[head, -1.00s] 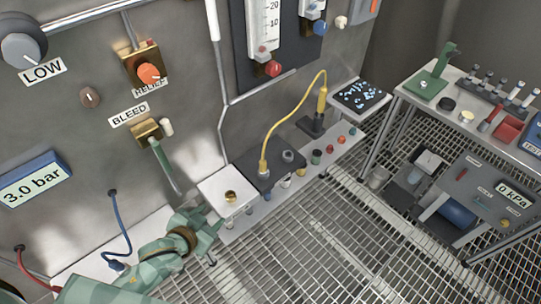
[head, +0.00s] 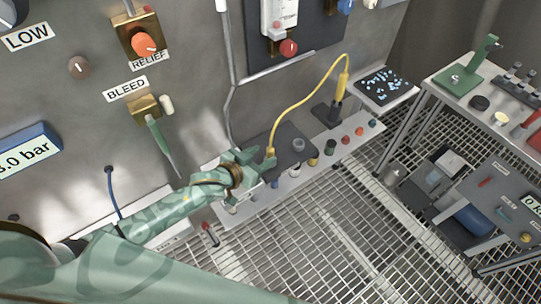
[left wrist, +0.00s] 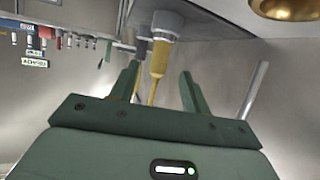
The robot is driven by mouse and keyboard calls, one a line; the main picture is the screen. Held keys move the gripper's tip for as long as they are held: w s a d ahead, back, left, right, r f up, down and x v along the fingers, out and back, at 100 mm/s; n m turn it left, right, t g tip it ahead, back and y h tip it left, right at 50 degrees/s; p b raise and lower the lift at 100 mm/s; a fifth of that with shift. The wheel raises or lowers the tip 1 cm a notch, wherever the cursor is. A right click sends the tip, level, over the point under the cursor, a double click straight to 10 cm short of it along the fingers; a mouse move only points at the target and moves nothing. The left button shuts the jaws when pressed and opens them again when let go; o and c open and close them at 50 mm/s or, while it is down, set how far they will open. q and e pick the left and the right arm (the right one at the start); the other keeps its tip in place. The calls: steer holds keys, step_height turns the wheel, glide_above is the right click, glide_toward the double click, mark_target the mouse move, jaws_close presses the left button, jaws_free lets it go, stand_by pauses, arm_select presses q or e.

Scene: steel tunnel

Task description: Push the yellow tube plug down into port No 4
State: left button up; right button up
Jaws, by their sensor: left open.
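The yellow tube (head: 303,65) loops from a yellow holder on a dark stand down to its yellow plug (head: 270,151) at the dark port block (head: 292,138). In the left wrist view the yellow plug (left wrist: 158,60) shows against a grey collar. My left gripper (head: 257,163) is at the left end of the block, beside the plug. In the left wrist view its fingers (left wrist: 160,84) are open, spread on either side of the plug line, with a gap to each. I cannot read which port is No 4. My right gripper is not in view.
A row of coloured caps (head: 345,140) runs along the ledge to the right. The green BLEED lever (head: 160,142) hangs on the wall above my left forearm. A bench (head: 445,85) stands at the right, over a grating floor (head: 330,220).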

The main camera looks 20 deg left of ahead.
mark_target(268, 154)
arm_select(q)
steer(key=x, duration=0.2)
steer(key=b+x, duration=0.1)
steer(key=x, duration=0.2)
steer(key=shift+s+f+b, duration=0.2)
steer(key=shift+f+b, duration=0.05)
steer(key=shift+b, duration=0.05)
steer(key=shift+r, duration=0.1)
jaws_close()
